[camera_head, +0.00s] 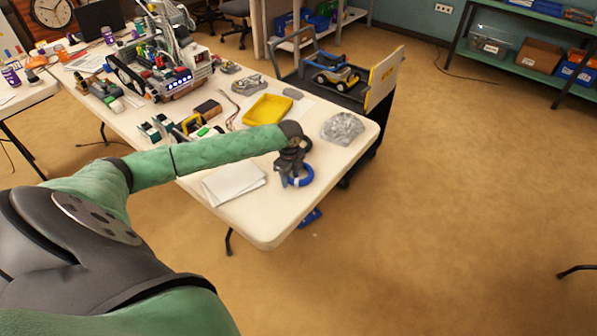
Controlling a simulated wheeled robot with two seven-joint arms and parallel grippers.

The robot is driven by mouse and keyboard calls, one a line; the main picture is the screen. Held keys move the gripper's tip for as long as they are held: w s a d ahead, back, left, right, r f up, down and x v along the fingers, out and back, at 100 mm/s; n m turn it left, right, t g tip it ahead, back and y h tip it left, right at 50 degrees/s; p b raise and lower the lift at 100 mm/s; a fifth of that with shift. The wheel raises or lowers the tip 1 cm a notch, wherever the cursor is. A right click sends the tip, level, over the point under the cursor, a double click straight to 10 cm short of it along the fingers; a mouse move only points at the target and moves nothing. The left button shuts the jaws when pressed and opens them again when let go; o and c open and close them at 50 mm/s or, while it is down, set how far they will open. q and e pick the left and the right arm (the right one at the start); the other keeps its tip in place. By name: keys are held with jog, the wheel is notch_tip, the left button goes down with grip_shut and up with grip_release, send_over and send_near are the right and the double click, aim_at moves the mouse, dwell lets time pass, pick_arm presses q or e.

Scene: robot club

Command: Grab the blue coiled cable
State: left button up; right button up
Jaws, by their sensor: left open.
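The blue coiled cable (303,180) lies near the front right end of the white table (266,218). It shows as a blue ring, and its left part is hidden behind my gripper. My left arm reaches in from the left over the table. My left gripper (290,182) is open and points down right at the ring. I cannot tell whether its fingers straddle the coil or touch it. My right gripper is not in view.
White papers (234,183) lie left of the coil. A clear bag (342,128) and a yellow tray (267,110) lie behind it. A robot model (160,70) stands farther back. A cart (345,92) stands beyond the table. Floor is clear at right.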

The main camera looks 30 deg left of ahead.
pick_arm(q)
jog(key=shift+f, duration=0.2)
jog(key=shift+c, duration=0.4)
grip_shut()
jog(key=shift+r, duration=0.15)
